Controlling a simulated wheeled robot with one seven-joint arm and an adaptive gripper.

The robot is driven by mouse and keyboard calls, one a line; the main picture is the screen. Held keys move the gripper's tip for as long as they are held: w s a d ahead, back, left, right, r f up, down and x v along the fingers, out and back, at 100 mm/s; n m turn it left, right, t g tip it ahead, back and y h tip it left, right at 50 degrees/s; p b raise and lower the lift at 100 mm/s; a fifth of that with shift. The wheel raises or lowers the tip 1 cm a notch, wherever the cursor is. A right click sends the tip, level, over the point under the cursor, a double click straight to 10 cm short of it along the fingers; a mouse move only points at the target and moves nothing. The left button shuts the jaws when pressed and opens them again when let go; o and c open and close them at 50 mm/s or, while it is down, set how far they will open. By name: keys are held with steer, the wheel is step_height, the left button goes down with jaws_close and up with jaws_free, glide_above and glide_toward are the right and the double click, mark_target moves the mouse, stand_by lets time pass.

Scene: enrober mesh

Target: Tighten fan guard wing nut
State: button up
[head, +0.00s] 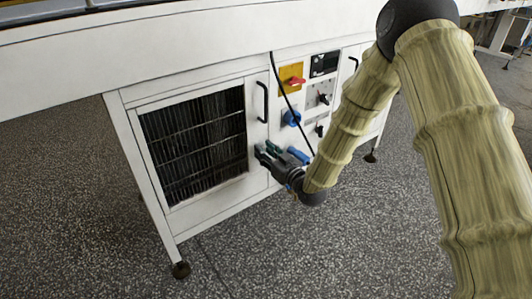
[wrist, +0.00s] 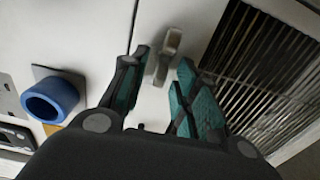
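The wing nut (wrist: 168,52) is a small grey, two-lobed piece standing out from the white cabinet panel in the wrist view. My gripper (wrist: 163,62) is open, with one green-padded finger on either side of the wing nut. The nut sits near the fingertips, with a visible gap to each finger. In the head view my gripper (head: 262,152) is at the panel just right of the fan guard grille (head: 195,140), and the wing nut cannot be made out there. The grille also shows at the right in the wrist view (wrist: 265,70).
A blue round socket (wrist: 50,98) is left in the wrist view. In the head view, a black door handle (head: 262,102), a yellow plate with a red switch (head: 291,79) and a hanging black cable (head: 287,100) are near my arm. The speckled floor (head: 330,245) in front is clear.

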jaws_close()
steer(key=shift+d+r+m+p, duration=0.1)
steer(key=shift+m+p, duration=0.3)
steer(key=shift+p, duration=0.15)
steer(key=shift+w+d+f+m+p, duration=0.3)
steer(key=shift+m+p, duration=1.05)
steer(key=shift+m, duration=1.5)
steer(key=shift+w+d+f+m+p, duration=0.1)
steer(key=shift+d+f+m+p, duration=0.25)
steer(key=shift+m+p, duration=1.75)
steer(key=shift+w+d+f+m+p, duration=0.2)
steer(key=shift+f+m+p, duration=0.3)
steer(key=shift+m, duration=3.15)
